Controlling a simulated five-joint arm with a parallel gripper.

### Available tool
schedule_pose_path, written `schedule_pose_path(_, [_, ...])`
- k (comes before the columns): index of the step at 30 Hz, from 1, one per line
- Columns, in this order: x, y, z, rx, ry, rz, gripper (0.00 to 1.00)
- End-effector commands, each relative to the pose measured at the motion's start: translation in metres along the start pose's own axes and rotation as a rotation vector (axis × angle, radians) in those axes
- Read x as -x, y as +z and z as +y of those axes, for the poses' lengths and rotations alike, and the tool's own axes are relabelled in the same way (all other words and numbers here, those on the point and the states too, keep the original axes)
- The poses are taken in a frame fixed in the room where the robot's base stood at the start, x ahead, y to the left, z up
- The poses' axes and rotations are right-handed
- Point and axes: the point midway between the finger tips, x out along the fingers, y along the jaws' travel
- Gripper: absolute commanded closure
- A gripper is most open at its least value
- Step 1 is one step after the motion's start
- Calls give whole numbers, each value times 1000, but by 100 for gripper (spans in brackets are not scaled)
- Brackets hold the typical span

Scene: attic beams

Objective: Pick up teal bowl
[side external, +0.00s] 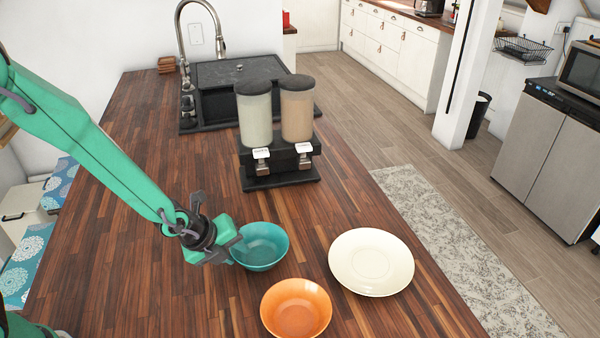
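The teal bowl (262,247) stands upright on the wooden countertop, near the middle of the side external view. My gripper (219,247) is at the bowl's left side, close to its rim. Its two fingers look spread apart, with nothing seen held between them. The gripper covers a little of the bowl's left edge. I cannot tell whether a finger touches the rim.
An orange bowl (296,308) stands just in front of the teal bowl. A cream plate (371,262) lies to the right. A twin dispenser (278,165) stands behind, with a dark sink (215,112) beyond. The countertop (130,260) is clear at the left.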

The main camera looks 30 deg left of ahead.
Motion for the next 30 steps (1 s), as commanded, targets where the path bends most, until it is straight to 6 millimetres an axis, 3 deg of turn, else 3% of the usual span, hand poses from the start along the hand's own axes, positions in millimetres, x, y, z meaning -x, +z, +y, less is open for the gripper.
schedule_pose_path(1, [0,0,0,0,0,0,71])
schedule_pose_path(6, [0,0,0,0,0,0,100])
schedule_pose_path(21, [2,1,-2,0,-2,-1,100])
schedule_pose_path(30, [20,5,-13,0,-6,-2,100])
